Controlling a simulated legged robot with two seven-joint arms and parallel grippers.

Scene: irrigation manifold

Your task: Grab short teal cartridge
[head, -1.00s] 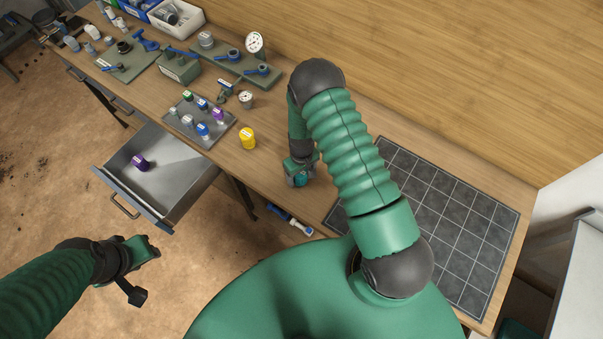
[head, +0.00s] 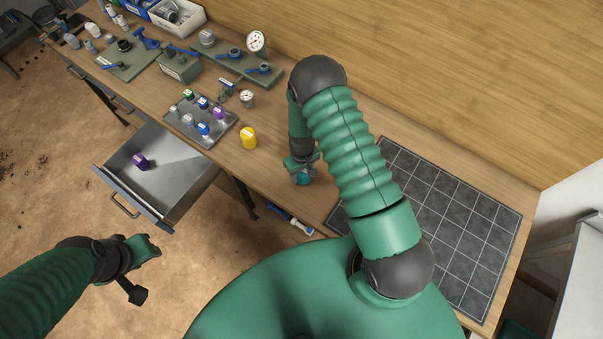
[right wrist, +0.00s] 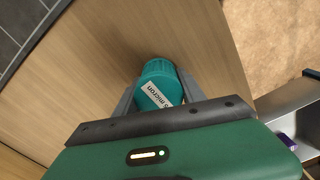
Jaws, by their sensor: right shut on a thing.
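The short teal cartridge (right wrist: 157,82) is between the fingers of my right gripper (right wrist: 157,88) in the right wrist view, with a white label reading "micron" on its side. In the head view the cartridge (head: 303,179) shows as a small teal patch below my right gripper (head: 301,174), over the bench near its front edge. The gripper is shut on it. I cannot tell whether the cartridge still touches the bench. My left gripper (head: 147,248) hangs over the floor at lower left, away from the bench; its fingers are too unclear to judge.
A yellow cartridge (head: 248,138) stands left of my right gripper. A metal tray (head: 182,134) holds several small cartridges. An open drawer (head: 178,178) holds a purple cartridge (head: 141,162). A dark gridded mat (head: 455,230) lies at right. Valve boards stand at the back left.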

